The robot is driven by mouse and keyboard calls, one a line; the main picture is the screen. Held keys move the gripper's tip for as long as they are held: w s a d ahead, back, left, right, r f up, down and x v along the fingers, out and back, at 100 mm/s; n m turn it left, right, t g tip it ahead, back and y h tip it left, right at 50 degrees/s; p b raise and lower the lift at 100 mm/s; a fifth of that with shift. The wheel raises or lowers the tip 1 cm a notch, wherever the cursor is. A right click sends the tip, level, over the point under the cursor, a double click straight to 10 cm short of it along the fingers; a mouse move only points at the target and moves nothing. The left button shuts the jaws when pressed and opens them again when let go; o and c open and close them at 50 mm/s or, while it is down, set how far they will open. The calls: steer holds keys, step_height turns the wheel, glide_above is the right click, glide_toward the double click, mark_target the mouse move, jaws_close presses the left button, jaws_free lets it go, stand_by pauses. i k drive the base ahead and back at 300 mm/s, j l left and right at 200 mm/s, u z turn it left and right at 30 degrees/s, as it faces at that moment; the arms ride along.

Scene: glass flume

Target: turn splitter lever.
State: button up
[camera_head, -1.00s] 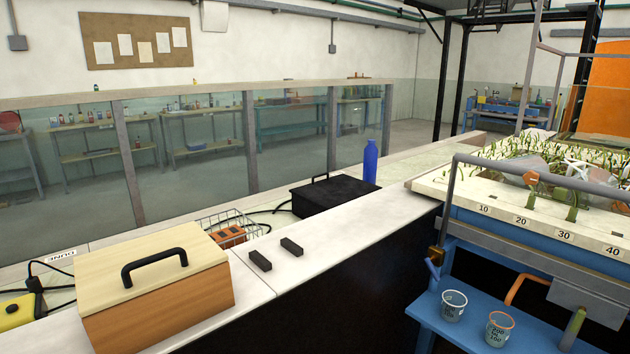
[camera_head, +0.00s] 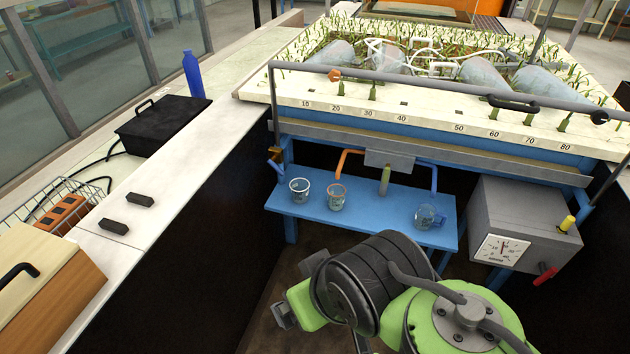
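A grey splitter box (camera_head: 390,160) hangs under the front edge of the planted bench. An orange pipe (camera_head: 345,158) leaves it on the left and a blue pipe (camera_head: 427,168) on the right. A green lever (camera_head: 385,181) hangs straight down from its middle; I take this as the splitter lever. My green and black arm is at the bottom, in front of the blue shelf and well apart from the lever. A grey part at its end, likely my gripper (camera_head: 283,316), shows only partly; its fingers are not clear.
On the blue shelf (camera_head: 300,207) stand a clear cup (camera_head: 300,190), an orange-rimmed cup (camera_head: 337,198) and a blue-handled jug (camera_head: 428,217). A grey box (camera_head: 525,222) with a dial and red handle is at right. A white counter (camera_head: 170,195) runs along the left.

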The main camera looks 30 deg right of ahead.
mark_target(387, 171)
steer(key=z, duration=1.95)
